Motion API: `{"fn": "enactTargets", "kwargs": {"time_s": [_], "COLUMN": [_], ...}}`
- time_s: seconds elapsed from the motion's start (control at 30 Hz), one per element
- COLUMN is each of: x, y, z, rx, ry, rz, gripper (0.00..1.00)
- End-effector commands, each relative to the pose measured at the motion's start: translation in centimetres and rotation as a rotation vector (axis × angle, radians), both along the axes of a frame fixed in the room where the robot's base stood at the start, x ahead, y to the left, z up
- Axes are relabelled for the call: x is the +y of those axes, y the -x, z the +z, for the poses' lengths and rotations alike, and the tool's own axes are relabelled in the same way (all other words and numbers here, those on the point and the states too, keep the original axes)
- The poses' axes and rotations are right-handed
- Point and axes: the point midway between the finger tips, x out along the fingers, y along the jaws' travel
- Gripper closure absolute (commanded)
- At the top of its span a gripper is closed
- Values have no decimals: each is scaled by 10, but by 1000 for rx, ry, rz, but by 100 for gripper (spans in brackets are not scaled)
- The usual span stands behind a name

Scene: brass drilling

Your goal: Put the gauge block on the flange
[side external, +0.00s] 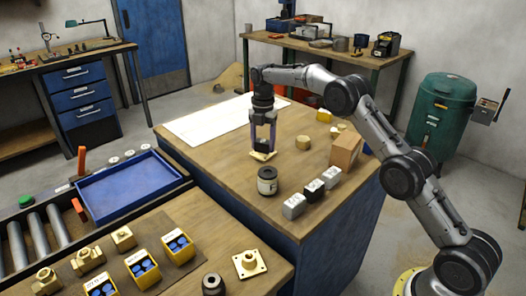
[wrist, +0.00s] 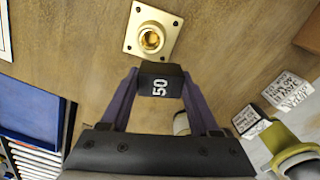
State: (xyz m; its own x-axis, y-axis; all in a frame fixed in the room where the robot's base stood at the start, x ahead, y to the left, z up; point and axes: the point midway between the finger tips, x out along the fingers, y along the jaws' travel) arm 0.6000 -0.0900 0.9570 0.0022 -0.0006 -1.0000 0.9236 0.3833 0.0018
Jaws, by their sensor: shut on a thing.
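My gripper (side external: 263,138) points down above the wooden bench and is shut on a black gauge block (wrist: 160,82) marked "50". In the wrist view the block sits between the purple fingertips. The flange (wrist: 150,38) is a square brass plate with corner holes and a round central boss. In the wrist view it lies just beyond the block, its near edge close to the block's far edge. In the side view this flange (side external: 262,156) is right under the fingertips, partly hidden by them. I cannot tell the gap between block and flange.
A dark-topped jar (side external: 267,180), small blocks including a black one (side external: 313,190), and a cardboard box (side external: 346,150) stand nearby on the bench. A brass hex piece (side external: 303,142) is right of the gripper. Another square flange (side external: 249,262) lies on the front bench. A white sheet (side external: 208,121) lies behind left.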

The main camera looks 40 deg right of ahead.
Motion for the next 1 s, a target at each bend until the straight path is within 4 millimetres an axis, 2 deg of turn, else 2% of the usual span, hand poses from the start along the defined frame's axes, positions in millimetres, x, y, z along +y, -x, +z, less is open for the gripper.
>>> {"fn": "enactTargets", "kwargs": {"time_s": [0.2,0.6,0.63,0.77,0.8,1.0], "x": [0,0,0,0,0,0], "y": [0,0,0,0,0,1], "z": [-28,-32,-34,-34,-34,-34], "rx": [0,-2,1,1,2,2], "ry": [0,0,-1,-1,0,0], "rz": [0,0,0,0,0,0], "gripper": [100,100,34,11,8,8]}}
